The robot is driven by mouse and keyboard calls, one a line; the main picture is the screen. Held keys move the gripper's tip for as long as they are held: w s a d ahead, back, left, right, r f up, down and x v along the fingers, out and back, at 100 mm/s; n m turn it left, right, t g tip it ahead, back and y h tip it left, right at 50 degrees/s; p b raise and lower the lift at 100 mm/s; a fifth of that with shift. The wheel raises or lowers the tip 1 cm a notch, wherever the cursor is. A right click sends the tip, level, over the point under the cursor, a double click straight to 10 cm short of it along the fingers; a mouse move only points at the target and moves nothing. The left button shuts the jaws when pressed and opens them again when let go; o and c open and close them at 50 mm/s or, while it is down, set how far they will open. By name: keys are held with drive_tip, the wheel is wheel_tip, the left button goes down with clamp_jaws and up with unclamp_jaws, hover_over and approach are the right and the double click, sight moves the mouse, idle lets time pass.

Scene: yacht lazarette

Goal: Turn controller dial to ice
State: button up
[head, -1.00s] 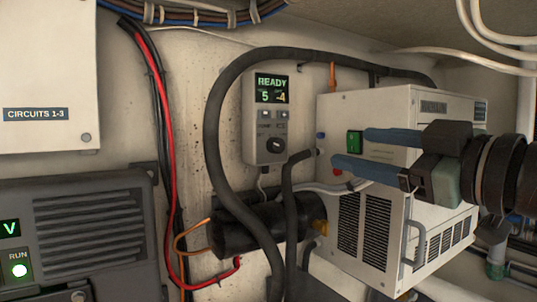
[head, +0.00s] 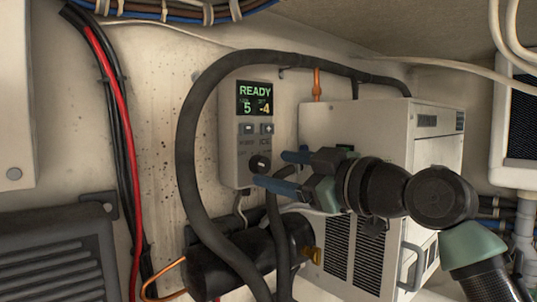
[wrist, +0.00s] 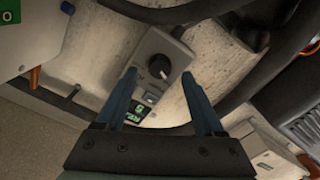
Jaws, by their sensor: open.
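The controller (head: 229,130) is a pale upright box on the back wall. Its lit display (head: 255,98) reads READY with 5 and -4 below. The black dial (head: 260,163) is low on its face; it shows as a round knob with a pale pointer mark in the wrist view (wrist: 158,66). My gripper (head: 269,168) is open, its blue fingers pointing at the dial. In the wrist view the fingers (wrist: 160,74) lie on either side of the dial, with gaps; I cannot tell the remaining depth.
A thick black hose (head: 187,140) arches around the controller. A white vented unit (head: 340,120) stands just right, behind my arm. A black cylinder (head: 215,262) and more hoses sit below. Red and black cables (head: 128,150) run down the wall at left.

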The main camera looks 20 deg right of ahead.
sight(265, 166)
drive_tip(key=shift+p+x, duration=0.4)
drive_tip(key=shift+x, duration=1.15)
drive_tip(key=shift+c, duration=0.2)
clamp_jaws()
